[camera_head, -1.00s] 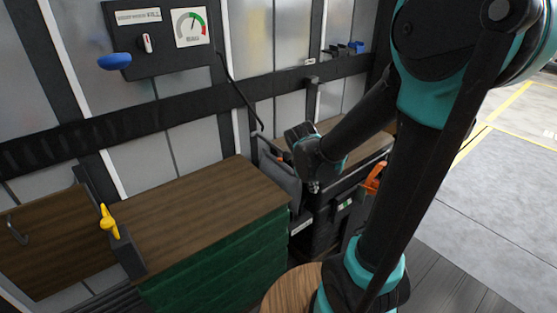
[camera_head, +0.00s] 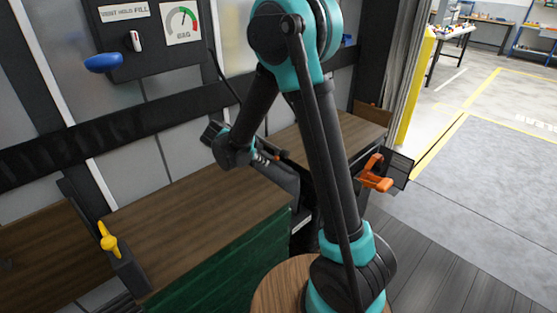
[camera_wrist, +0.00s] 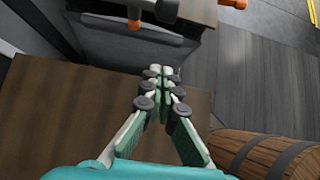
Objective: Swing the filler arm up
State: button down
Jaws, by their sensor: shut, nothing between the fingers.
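My gripper (camera_wrist: 160,75) is shut and empty, its green-sided fingers over the brown wooden top (camera_wrist: 75,100) in the wrist view. In the head view my gripper (camera_head: 267,157) is beside a dark grey, tilted part (camera_head: 275,180). In the wrist view a dark grey box-like part (camera_wrist: 125,48) with an orange-tipped bar (camera_wrist: 133,25) lies just beyond the fingertips, seemingly apart from them. This may be the filler arm, but I cannot tell for sure. An orange handle (camera_head: 376,176) sits to its right. My arm hides part of this area.
A black wall panel (camera_head: 150,50) carries a gauge (camera_head: 181,23), a small switch and a blue knob (camera_head: 103,63). A yellow lever (camera_head: 108,238) stands on a black post at left. Open floor (camera_head: 480,180) lies at right.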

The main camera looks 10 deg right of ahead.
jog(key=x, duration=0.9)
jog(key=shift+d+f, duration=0.1)
jog(key=shift+d, duration=0.05)
jog(key=shift+w+d+r, duration=0.3)
jog(key=shift+d+r, duration=0.05)
jog(key=shift+r, duration=0.2)
jog(key=shift+w+d+r, duration=0.25)
jog(key=shift+d+r, duration=0.15)
jog(key=shift+r, duration=0.15)
jog(key=shift+w+d+r, duration=0.1)
jog(key=shift+w+r, duration=0.05)
jog(key=shift+r, duration=0.25)
jog(key=shift+r, duration=0.1)
